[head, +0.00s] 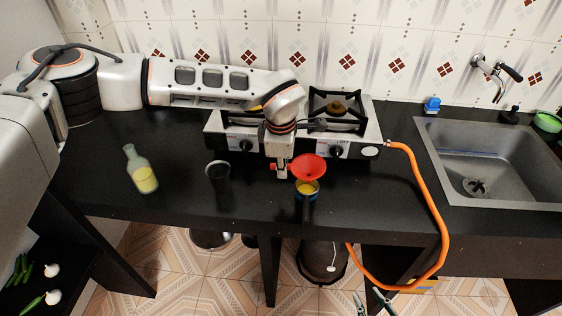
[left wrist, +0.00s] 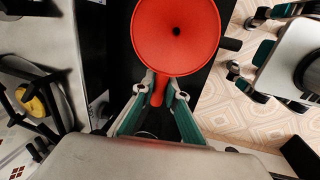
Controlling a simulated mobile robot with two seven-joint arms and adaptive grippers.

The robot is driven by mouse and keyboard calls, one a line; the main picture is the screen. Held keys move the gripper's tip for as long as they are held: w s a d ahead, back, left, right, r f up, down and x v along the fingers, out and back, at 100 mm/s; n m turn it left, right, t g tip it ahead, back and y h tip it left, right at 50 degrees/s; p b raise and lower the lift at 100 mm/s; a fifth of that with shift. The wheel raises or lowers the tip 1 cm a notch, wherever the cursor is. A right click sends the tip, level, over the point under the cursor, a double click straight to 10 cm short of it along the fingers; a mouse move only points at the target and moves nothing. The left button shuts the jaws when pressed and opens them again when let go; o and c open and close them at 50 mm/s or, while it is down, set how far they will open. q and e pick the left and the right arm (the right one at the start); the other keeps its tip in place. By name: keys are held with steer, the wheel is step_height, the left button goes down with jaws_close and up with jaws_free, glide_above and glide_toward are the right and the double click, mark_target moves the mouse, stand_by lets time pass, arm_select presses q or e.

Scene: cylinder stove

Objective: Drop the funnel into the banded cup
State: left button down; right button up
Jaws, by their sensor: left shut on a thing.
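The red funnel (head: 309,167) is held by its side tab in my left gripper (head: 282,172), over the counter in front of the stove. In the left wrist view the funnel (left wrist: 177,35) is mouth-up, with its tab between the green fingers (left wrist: 158,112). The small cup with a blue band and yellow inside (head: 307,188) stands just in front of and below the funnel in the head view. Whether they touch is unclear. The funnel's spout is hidden. My right gripper (head: 368,298) shows only its fingertips, apart and empty, at the bottom edge.
A dark cup (head: 217,172) and a bottle of yellow liquid (head: 145,179) stand left on the black counter (head: 100,180). Behind is the two-burner stove (head: 366,130). An orange hose (head: 433,190) hangs over the front edge at right. The sink (head: 500,165) lies farther right.

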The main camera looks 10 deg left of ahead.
arm_select(q)
steer(key=b+x, duration=0.1)
steer(key=x, duration=0.1)
steer(key=s+b+x, duration=0.1)
steer(key=x, duration=0.2)
steer(key=c, duration=2)
jaws_free()
steer(key=shift+o, duration=0.2)
steer(key=v, duration=1.2)
